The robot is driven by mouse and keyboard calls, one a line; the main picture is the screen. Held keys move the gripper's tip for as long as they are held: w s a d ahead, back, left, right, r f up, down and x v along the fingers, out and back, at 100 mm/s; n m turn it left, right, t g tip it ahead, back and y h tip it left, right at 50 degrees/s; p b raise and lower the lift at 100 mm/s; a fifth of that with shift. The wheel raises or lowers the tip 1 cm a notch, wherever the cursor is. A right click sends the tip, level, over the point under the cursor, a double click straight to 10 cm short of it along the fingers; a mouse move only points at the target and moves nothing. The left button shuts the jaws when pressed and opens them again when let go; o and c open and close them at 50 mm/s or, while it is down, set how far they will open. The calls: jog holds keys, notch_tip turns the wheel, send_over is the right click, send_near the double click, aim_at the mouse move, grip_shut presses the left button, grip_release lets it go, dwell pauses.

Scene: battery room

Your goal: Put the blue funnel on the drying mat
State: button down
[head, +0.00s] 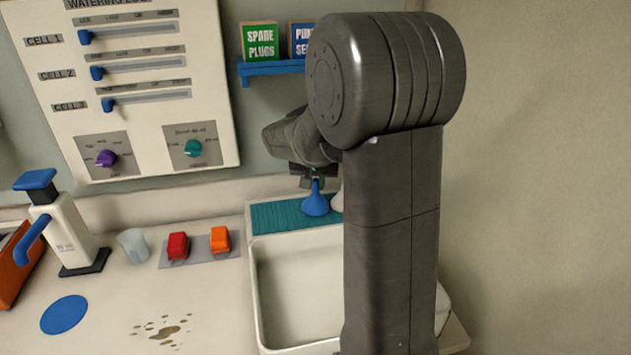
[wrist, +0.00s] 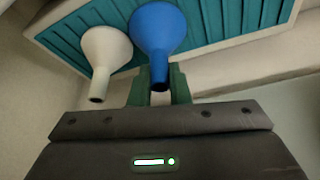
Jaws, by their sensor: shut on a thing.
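The blue funnel (head: 316,202) is upright, wide end down, at the teal ribbed drying mat (head: 283,216) behind the sink. My gripper (head: 316,176) is above it, shut on its narrow stem. In the wrist view the blue funnel (wrist: 158,30) has its stem between the green fingers of my gripper (wrist: 159,88), and its wide end is over the mat (wrist: 227,22). I cannot tell whether its rim touches the mat. A white funnel (wrist: 103,52) is close beside it, and in the head view my arm mostly hides that one.
The white sink (head: 254,290) is in front of the mat. A shelf (head: 270,69) with a green and a blue box hangs above. A cup (head: 133,246), red and orange items on a grey plate, and a white device with a blue handle (head: 60,235) stand at left.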

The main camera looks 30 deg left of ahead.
jog(key=shift+f, duration=0.2)
jog(key=c, duration=1.4)
grip_release()
jog(key=shift+o, duration=0.2)
jog(key=shift+r, duration=0.15)
jog(key=shift+r, duration=0.25)
jog(key=v, duration=1.1)
jog(key=shift+s+r, duration=0.25)
jog(key=shift+s, duration=0.05)
jog(key=shift+d, duration=0.1)
